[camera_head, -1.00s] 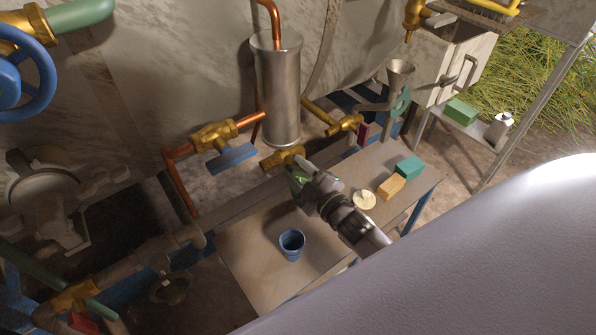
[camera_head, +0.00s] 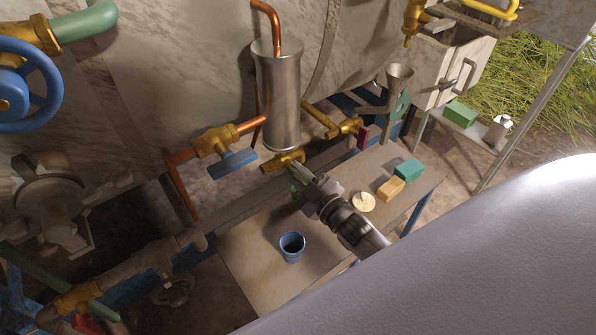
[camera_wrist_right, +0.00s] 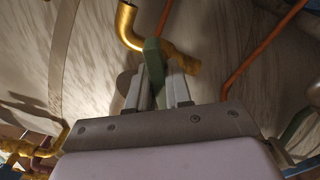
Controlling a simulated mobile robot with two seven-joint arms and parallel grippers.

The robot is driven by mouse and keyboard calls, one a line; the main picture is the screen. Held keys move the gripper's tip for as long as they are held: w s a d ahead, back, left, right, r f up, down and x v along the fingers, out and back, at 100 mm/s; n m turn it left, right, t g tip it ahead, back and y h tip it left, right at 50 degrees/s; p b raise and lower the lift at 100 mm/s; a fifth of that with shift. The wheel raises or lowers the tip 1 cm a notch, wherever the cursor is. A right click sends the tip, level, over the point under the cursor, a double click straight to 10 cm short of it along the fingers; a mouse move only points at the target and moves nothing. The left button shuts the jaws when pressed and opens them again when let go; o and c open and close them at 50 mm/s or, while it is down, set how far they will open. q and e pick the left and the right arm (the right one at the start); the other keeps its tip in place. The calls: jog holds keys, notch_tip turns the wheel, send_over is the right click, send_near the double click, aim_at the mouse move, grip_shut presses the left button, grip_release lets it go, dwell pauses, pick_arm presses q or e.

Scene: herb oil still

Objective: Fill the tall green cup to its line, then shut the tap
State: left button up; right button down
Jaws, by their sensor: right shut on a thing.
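My right gripper (camera_head: 298,188) is shut on a green lever, which shows between its two fingers in the wrist view (camera_wrist_right: 153,60). The lever meets a brass tap (camera_head: 283,161) below the steel cylinder (camera_head: 279,95); the tap's curved pipe also shows in the wrist view (camera_wrist_right: 130,28). I cannot make out a tall green cup; my right gripper and wrist cover part of the table (camera_head: 250,265). A blue cup (camera_head: 291,248) stands upright on the table, left of my right wrist. No fill line or flow is visible. My left gripper is not in view.
A pale round disc (camera_head: 364,202), an orange-yellow block (camera_head: 391,188) and a green block (camera_head: 409,169) lie right of my wrist. A brass valve with a blue handle (camera_head: 232,163) is to the left. A metal funnel (camera_head: 398,76) stands behind. The table front around the blue cup is clear.

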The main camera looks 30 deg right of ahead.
jog(key=m+p, duration=0.1)
jog(key=m, duration=0.2)
jog(key=shift+m, duration=0.4)
dwell(0.4)
jog(key=c, duration=1.1)
grip_release()
jog(key=shift+s, duration=0.15)
